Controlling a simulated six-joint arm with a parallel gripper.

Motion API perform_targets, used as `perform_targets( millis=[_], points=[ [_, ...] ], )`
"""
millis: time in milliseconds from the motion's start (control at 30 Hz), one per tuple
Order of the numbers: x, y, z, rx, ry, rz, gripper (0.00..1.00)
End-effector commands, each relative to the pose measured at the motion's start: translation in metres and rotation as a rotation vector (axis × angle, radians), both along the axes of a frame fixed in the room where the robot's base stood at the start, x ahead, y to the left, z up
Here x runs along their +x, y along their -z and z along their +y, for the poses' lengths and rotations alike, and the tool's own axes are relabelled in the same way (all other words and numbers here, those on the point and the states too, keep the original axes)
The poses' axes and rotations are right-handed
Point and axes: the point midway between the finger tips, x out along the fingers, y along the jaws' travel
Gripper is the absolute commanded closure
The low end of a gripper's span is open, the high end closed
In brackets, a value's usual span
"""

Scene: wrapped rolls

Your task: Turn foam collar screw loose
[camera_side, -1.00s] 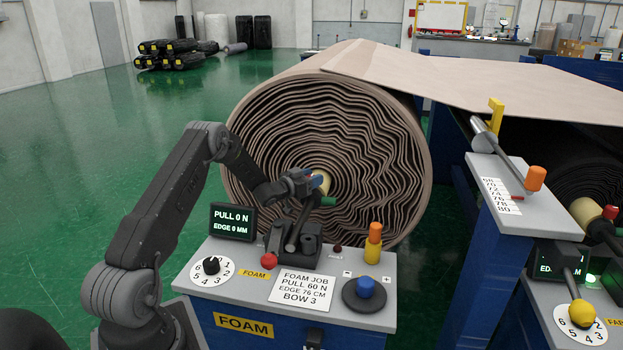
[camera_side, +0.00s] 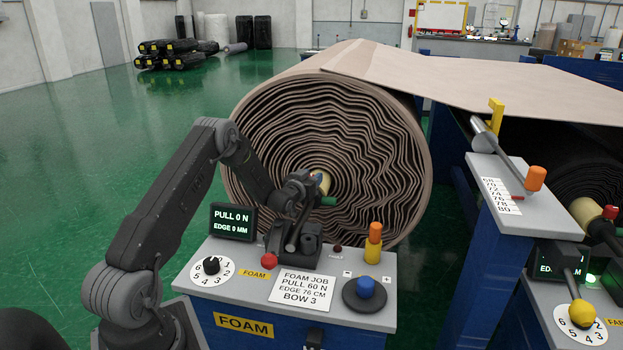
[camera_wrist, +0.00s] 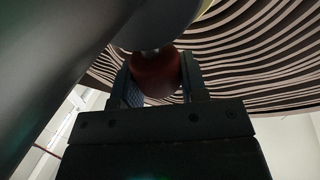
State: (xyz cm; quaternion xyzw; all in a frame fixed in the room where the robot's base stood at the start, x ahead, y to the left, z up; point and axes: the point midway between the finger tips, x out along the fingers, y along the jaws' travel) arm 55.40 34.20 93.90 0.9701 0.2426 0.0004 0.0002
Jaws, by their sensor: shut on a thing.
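The foam roll (camera_side: 385,150) is a large beige spiral with a pale yellow collar or core end (camera_side: 323,183) at its centre. In the wrist view, a dark red rounded knob (camera_wrist: 155,75) sits between the two fingers of my gripper (camera_wrist: 160,82), which is shut on it. I take this knob to be the collar screw's head. In the side view my gripper (camera_side: 303,182) is at the roll's centre, in front of the collar. The wrist hides the knob there, and the screw's shank and thread do not show.
A foam console (camera_side: 235,255) stands below, with a display (camera_side: 232,222) reading PULL 0 N, EDGE 0 MM. It carries a dial (camera_side: 211,266), red button (camera_side: 269,261), blue knob (camera_side: 365,287) and orange-yellow post (camera_side: 374,243). A green handle (camera_side: 328,201) is close to my gripper.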

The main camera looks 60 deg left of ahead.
Motion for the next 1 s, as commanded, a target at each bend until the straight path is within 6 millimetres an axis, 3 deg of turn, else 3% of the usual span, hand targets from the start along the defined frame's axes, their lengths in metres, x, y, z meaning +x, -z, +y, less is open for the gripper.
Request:
perform_targets(
  millis=[467,500,700,1000],
  points=[
    [0.0007,-0.0009,-0.0009,0.001,-0.046,0.0,0.84],
    [0.0006,-0.0009,-0.0008,0.001,-0.046,0.0,0.58],
    [0.0003,-0.0007,-0.0004,0.001,-0.046,0.0,0.38],
    [-0.0008,-0.0003,-0.0004,-0.001,-0.047,0.001,0.35]
  ],
)
